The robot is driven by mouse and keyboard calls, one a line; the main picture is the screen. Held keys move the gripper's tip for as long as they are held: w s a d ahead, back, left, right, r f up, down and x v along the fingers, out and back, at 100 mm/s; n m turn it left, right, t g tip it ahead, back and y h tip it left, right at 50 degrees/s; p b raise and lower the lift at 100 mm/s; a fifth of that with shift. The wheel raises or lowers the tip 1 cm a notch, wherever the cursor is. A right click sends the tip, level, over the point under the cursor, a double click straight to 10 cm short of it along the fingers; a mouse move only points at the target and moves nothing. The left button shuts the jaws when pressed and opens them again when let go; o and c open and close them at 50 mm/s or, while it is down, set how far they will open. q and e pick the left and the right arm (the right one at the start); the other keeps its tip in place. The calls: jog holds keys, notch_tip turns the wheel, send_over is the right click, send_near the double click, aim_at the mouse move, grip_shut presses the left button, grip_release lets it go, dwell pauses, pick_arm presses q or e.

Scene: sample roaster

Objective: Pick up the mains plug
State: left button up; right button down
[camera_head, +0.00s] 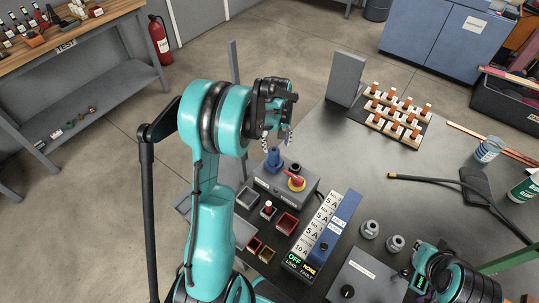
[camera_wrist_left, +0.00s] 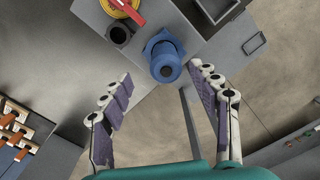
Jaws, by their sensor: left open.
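The mains plug (camera_head: 274,159) is a blue round plug standing on top of a grey box (camera_head: 268,188), by the box's far left corner. In the left wrist view the plug (camera_wrist_left: 164,62) shows from above, at the upper middle. My left gripper (camera_head: 278,136) is open and empty, just above and beyond the plug in the head view. In the left wrist view its two fingers (camera_wrist_left: 160,77) are spread, with the plug between and slightly ahead of the tips. I see no contact. Part of my right arm shows at the lower right of the head view; its fingers cannot be made out.
A red rotary switch on a yellow base (camera_head: 296,182) and a dark round socket (camera_wrist_left: 119,34) sit close beside the plug. Small open trays (camera_head: 287,223) lie in front of the box. An upright grey plate (camera_head: 346,77) and a terminal board (camera_head: 380,122) stand farther right.

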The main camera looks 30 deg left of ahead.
aim_at(274, 150)
pick_arm(q)
notch_tip(274, 150, down, 2)
jog(key=shift+b, duration=0.3)
jog(key=f, duration=0.1)
jog(key=f+b, duration=0.1)
jog(key=f, duration=0.1)
jog(key=f+b, duration=0.1)
jog(key=shift+s+a+f, duration=0.15)
jog(key=shift+a+f, duration=0.25)
jog(key=shift+r, duration=0.1)
jog(key=c, duration=1.4)
